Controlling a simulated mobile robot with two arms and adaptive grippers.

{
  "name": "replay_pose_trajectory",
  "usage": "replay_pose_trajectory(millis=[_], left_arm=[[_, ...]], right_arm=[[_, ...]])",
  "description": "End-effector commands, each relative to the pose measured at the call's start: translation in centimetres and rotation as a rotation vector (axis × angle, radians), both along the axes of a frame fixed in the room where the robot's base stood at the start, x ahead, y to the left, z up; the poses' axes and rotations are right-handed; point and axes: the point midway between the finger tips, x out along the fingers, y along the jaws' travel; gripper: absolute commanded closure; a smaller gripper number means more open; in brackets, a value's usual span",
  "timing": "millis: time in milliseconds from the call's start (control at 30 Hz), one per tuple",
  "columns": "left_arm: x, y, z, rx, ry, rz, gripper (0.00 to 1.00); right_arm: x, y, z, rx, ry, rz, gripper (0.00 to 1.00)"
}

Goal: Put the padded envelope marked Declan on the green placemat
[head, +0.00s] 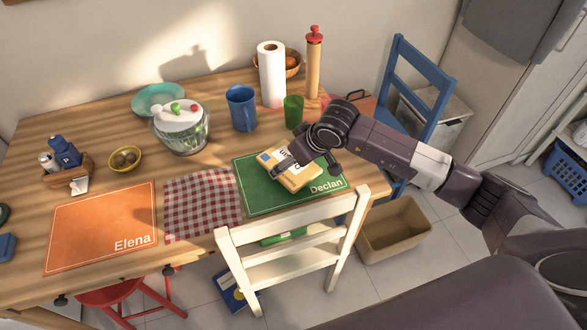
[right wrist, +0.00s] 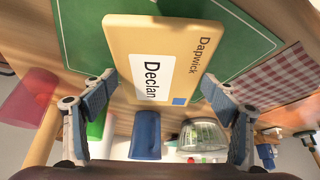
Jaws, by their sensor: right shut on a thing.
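The padded envelope (head: 290,179) is yellow with a white label. In the right wrist view the label on the envelope (right wrist: 150,50) reads Declan, with Dapwick printed beside it. My right gripper (head: 305,166) is shut on the envelope and holds it over the green placemat (head: 256,200), which is marked Declan. I cannot tell whether the envelope touches the mat. The gripper hides part of the envelope in the head view. My left gripper is not in view.
An orange placemat (head: 97,225) marked Elena lies at left, with a checked cloth (head: 203,204) between the mats. A green cup (head: 293,111), blue mug (head: 242,107) and paper towel roll (head: 271,74) stand behind. A white chair (head: 290,255) stands at the front edge.

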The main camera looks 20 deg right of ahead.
Motion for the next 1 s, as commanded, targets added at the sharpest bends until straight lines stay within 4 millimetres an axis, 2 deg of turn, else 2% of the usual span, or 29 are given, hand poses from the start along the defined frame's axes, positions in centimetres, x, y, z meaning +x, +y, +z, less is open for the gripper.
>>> replay_pose_trajectory(millis=[33, 133, 400, 567, 600, 700, 1000], left_arm=[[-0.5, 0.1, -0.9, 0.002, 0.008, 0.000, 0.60], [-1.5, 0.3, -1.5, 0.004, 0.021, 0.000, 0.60], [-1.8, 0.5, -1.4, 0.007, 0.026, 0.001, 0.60], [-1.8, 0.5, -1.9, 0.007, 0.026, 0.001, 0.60], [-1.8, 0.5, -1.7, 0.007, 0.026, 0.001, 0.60], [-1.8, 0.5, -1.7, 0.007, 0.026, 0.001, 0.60], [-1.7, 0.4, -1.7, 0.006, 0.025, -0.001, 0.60]], right_arm=[[-0.2, 0.2, -1.4, 0.001, 0.002, 0.003, 0.45], [-0.3, 0.5, -2.7, 0.002, 0.001, 0.008, 0.45], [-0.3, 0.5, -2.6, 0.001, -0.001, 0.009, 0.45], [-0.3, 0.5, -3.1, 0.000, -0.001, 0.009, 0.45], [-0.3, 0.5, -2.9, 0.000, 0.000, 0.009, 0.17], [-0.3, 0.5, -2.9, 0.000, 0.000, 0.009, 0.06], [-0.3, 0.5, -2.9, 0.000, 0.000, 0.009, 0.04]])
